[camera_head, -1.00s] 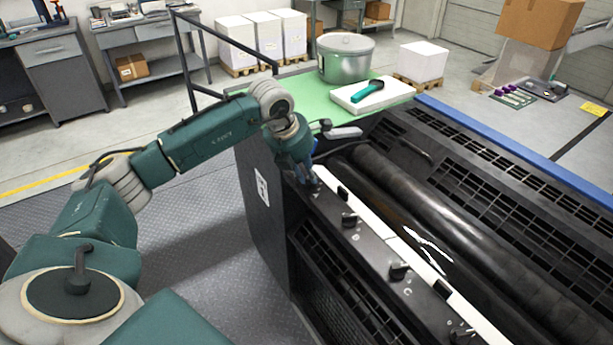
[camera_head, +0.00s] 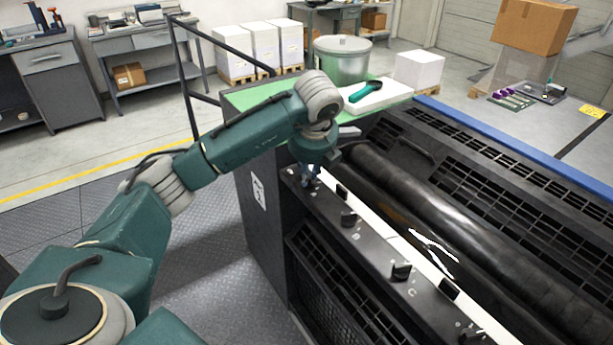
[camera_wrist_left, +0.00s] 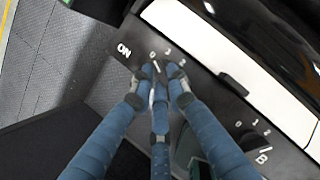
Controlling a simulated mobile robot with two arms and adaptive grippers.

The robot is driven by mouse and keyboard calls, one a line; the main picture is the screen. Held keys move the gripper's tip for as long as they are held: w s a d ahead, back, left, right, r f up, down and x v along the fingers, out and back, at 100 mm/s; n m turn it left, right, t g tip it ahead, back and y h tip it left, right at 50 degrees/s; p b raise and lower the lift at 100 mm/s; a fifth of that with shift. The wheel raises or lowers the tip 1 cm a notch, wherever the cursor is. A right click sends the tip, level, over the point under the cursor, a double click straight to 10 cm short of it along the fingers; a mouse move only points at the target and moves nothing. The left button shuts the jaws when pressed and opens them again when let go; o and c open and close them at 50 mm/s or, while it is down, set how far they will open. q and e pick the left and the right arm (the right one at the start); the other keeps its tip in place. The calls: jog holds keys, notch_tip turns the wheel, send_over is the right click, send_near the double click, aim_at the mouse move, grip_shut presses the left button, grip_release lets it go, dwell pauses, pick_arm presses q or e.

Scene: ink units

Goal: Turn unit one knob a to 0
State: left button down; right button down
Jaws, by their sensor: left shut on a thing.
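The black ink unit (camera_head: 265,225) has a row of dark knobs along its top edge. My left gripper (camera_head: 311,178) reaches down onto the far end of this row. In the left wrist view the blue fingers of my left gripper (camera_wrist_left: 158,88) are closed around knob a, which they mostly hide. Small white marks including 0, 1 and 2 are printed beside it. Which mark the knob points at I cannot tell. The B knob (camera_wrist_left: 247,143) sits apart, to the lower right. My right gripper is not in view.
More knobs, such as this black one (camera_head: 348,216), continue along the panel toward the front. Dark rollers (camera_head: 420,200) lie beside the panel. A metal pot (camera_head: 342,60) and a white slab with a green-handled tool (camera_head: 366,92) stand on the green top behind.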

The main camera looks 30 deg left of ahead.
pick_arm(q)
jog(key=shift+w+d+n+y, duration=0.1)
jog(key=shift+n+y, duration=0.2)
jog(key=shift+n, duration=0.5)
jog(key=shift+r, duration=0.1)
jog(key=c, duration=1.7)
grip_release()
jog(key=v, duration=1.2)
jog(key=shift+w, duration=0.25)
